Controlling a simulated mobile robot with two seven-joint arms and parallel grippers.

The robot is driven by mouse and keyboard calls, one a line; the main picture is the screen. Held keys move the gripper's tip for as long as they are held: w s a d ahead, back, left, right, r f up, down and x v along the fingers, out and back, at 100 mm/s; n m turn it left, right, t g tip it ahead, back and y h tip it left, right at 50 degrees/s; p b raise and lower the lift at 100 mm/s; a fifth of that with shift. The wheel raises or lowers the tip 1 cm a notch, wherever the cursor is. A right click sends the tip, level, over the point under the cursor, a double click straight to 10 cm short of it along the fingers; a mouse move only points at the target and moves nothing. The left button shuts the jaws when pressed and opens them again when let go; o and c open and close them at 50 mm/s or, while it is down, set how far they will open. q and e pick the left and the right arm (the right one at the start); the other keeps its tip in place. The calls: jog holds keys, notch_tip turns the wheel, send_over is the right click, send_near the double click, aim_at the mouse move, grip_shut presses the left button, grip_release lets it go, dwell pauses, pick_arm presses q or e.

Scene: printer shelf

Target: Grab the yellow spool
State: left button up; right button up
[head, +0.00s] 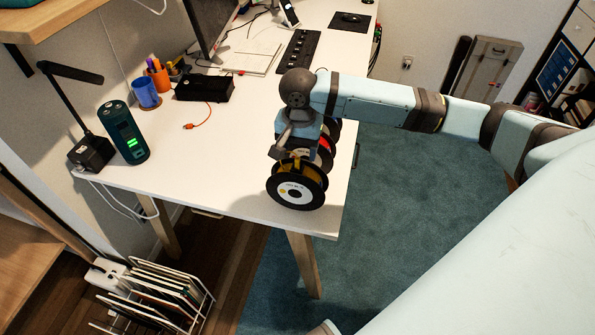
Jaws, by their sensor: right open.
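The yellow spool (296,192) stands on edge at the near right corner of the white desk. Its dark flange with a white label faces me, and yellow filament shows behind the flange. My right gripper (288,158) is above and just behind this spool's top, pointing down, with its jaws open. Its fingers partly hide the top of the spool, and I cannot tell whether they touch it. A red spool (325,149) stands right behind it, partly hidden by the gripper. My left gripper is not in view.
Another dark spool (333,128) stands behind the red one. A green device (124,132), a black lamp (90,151), a blue cup (146,93) and a black box (204,88) are at the left. The desk (215,165) is clear left of the spools.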

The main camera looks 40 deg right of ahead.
aim_at(297, 167)
jog(key=shift+a+f+b, duration=0.15)
jog(key=shift+f, duration=1.45)
jog(key=shift+a+f+b, duration=0.1)
jog(key=shift+f+b, duration=0.05)
jog(key=shift+f, duration=1.4)
jog(key=shift+s, duration=0.1)
jog(key=shift+c, duration=0.4)
jog(key=shift+r, duration=0.1)
grip_shut()
